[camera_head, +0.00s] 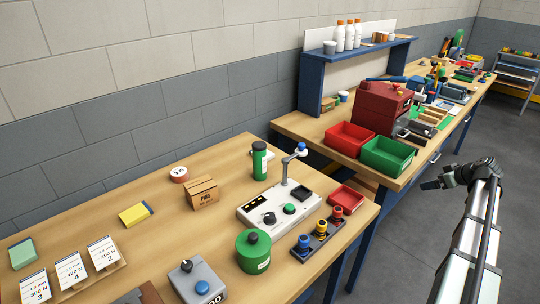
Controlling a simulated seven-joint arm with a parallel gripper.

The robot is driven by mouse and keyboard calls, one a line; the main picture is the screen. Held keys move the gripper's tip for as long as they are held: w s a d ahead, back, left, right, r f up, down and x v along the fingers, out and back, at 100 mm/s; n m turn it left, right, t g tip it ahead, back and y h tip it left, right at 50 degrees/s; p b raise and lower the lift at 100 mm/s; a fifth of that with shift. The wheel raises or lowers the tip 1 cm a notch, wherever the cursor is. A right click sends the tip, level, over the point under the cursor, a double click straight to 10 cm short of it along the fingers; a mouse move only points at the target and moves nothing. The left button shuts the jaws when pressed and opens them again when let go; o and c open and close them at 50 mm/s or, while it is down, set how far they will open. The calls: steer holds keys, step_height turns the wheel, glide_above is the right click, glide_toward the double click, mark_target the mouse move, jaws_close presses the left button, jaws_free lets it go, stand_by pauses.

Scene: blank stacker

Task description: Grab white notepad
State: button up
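A small flat white item (268,155) lies on the near workbench, partly hidden behind a dark green bottle; it may be the white notepad, but I cannot tell for sure. A yellow pad (135,214) and a green pad (23,253) lie further left on the same bench. White cards (70,271) with printed numbers stand at the bench's left end. My gripper (430,185) is at the right, over the floor, away from the bench and pointing left. It is small and dark, and its finger opening is not clear.
The near workbench (95,215) also holds a cardboard box (202,191), the green bottle (259,161), a white control panel (270,213), a green canister (253,251) and a grey button box (197,284). Red (350,138) and green bins (388,155) stand on the far bench.

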steer(key=w+a+r+n, duration=0.1)
steer(key=w+a+r, duration=0.1)
steer(key=w+r, duration=0.35)
steer(key=w+a+r+n+g, duration=0.1)
steer(key=w+a+r, duration=0.1)
steer(key=a, duration=0.5)
steer(key=w+a+r, duration=0.3)
steer(key=a, duration=0.4)
steer(key=n+g, duration=0.2)
steer(key=g, duration=0.2)
glide_above(268, 156)
steer(key=s+d, duration=0.2)
steer(key=f, duration=0.6)
steer(key=shift+w+a, duration=0.1)
steer(key=shift+w, duration=0.15)
steer(key=shift+x, duration=2.55)
steer(key=shift+w+a+r, duration=0.15)
steer(key=shift+w, duration=0.05)
steer(key=shift+c, duration=0.4)
steer(key=c, duration=1.1)
